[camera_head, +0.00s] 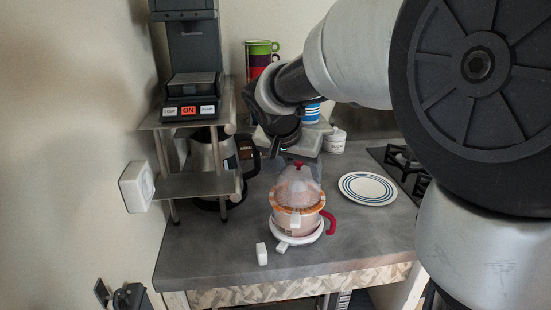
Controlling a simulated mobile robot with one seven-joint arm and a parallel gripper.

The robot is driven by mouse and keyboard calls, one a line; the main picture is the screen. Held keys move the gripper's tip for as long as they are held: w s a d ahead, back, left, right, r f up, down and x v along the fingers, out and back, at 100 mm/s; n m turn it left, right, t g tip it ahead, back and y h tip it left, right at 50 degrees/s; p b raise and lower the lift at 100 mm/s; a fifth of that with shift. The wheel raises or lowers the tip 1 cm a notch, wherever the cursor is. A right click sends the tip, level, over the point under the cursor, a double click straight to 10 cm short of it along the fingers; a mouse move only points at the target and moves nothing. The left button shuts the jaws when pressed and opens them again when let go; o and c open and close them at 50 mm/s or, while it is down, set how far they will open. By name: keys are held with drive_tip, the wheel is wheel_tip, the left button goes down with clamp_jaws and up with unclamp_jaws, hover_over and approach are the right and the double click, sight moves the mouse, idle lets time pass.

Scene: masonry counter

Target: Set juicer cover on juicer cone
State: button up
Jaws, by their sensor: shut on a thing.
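The juicer (297,218) stands on the grey counter, with an orange rim, a white base and a red handle at its right. The clear domed juicer cover (297,188) with a red knob is over the top of the juicer, upright. Its lower edge appears at the orange rim; I cannot tell whether it rests there or is held just above. The juicer cone is inside, blurred by the cover. My gripper (297,162) comes down from above and is shut on the cover at its red knob. The fingertips are small and partly hidden.
A white plate with blue rings (367,188) lies at the right, near a dark stove grate (403,160). A small white block (262,254) stands in front left. A metal shelf (190,185) with a coffee machine (193,60) stands at the left. A lidded white jar (335,141) is behind.

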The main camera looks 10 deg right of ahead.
drive_tip(key=shift+f+b, duration=0.4)
drive_tip(key=shift+b, duration=0.05)
drive_tip(key=o, duration=1.1)
drive_tip(key=shift+r, duration=0.1)
drive_tip(key=shift+r+p, duration=1.75)
drive_tip(key=shift+r, duration=1.25)
